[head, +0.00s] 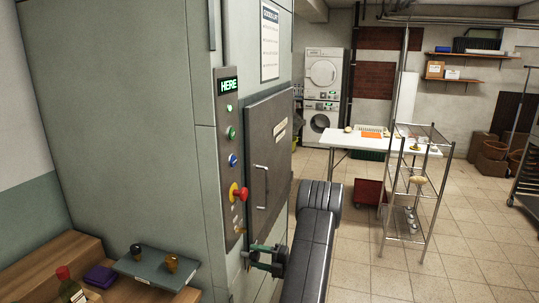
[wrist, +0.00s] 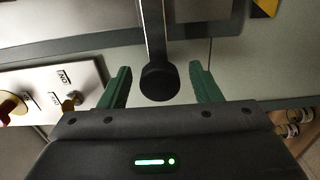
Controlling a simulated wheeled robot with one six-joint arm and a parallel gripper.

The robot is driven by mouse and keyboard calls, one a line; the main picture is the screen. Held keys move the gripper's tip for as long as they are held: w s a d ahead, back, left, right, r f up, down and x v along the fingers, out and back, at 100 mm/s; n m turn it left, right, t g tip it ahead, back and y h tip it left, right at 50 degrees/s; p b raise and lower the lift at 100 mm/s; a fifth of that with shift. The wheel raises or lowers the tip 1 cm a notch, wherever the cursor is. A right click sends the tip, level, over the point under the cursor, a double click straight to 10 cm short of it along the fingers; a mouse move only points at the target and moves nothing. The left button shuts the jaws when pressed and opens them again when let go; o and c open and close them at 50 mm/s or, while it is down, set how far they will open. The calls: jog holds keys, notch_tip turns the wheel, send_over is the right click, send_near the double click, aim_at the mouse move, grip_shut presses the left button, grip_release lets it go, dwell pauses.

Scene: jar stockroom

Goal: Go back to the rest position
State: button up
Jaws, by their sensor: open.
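My gripper (head: 264,258) is in front of the grey lift cabinet, just below its closed door (head: 272,150). In the wrist view its two green fingers (wrist: 160,75) are apart. A metal bar with a dark round end (wrist: 160,82) shows between them; I cannot tell whether the fingers touch it. The door has a vertical handle (head: 262,187). Left of the door is a control panel (head: 230,150) with a lit HERE display, green and blue buttons and a red knob; part of it also shows at the left of the wrist view (wrist: 50,90).
A wooden bench (head: 50,262) at lower left holds a grey tray (head: 150,268) with two small jars, a purple cloth (head: 100,276) and a bottle (head: 70,289). A wire rack (head: 411,190) and a white table (head: 350,140) stand to the right.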

jog(key=shift+x, duration=0.95)
